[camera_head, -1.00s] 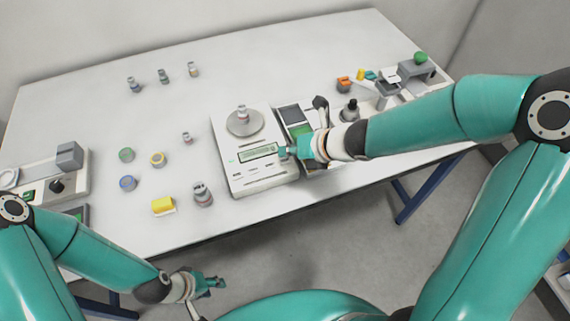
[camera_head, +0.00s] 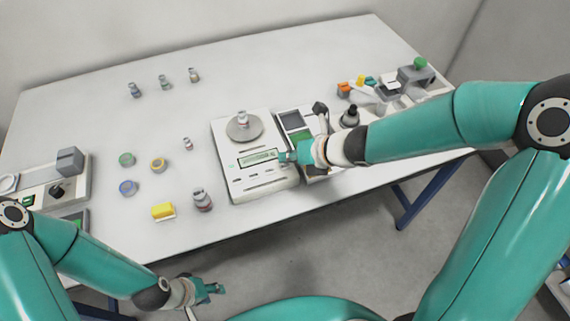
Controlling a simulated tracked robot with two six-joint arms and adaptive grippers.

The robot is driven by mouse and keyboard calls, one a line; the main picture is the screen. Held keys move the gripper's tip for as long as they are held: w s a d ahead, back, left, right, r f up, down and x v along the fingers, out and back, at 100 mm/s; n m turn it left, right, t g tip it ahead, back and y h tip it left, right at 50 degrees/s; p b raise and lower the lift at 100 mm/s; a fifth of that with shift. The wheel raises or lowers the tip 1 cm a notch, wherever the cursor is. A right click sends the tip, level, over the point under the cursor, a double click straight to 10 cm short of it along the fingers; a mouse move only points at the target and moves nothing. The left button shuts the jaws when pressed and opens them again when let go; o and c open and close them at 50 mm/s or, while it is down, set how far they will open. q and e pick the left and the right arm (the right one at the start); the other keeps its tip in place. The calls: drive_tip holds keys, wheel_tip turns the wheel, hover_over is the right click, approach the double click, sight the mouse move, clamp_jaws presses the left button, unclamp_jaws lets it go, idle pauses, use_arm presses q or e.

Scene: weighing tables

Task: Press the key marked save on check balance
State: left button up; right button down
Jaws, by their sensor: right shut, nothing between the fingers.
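A white balance (camera_head: 231,159) stands near the front middle of the table, with a small bottle (camera_head: 242,118) on its round pan. Its display is lit green and several keys lie below it. I cannot read the key labels or tell whether this is the check balance. My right gripper (camera_head: 286,157) is shut and empty, with its tips over the right end of the display; I cannot tell whether they touch the balance. My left gripper (camera_head: 214,287) hangs off the table's front edge, and its finger gap is too small to judge.
A device with a dark screen and green panel (camera_head: 291,121) stands right of the balance, partly behind my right arm. Bottles, round lids and a yellow block (camera_head: 163,210) lie to the left. Another instrument (camera_head: 68,162) stands at far left. The table's back middle is clear.

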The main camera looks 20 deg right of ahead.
sight(288, 166)
idle(0.4)
drive_tip(key=shift+f+b, duration=0.35)
drive_tip(key=shift+b, duration=0.05)
drive_tip(key=shift+f+b, duration=0.4)
drive_tip(key=shift+b, duration=0.05)
idle(0.5)
idle(0.3)
drive_tip(key=shift+r+p, duration=0.75)
drive_tip(key=shift+r, duration=0.05)
drive_tip(key=shift+r, duration=0.1)
wheel_tip(288, 166, up, 5)
drive_tip(key=p, duration=0.5)
idle(0.5)
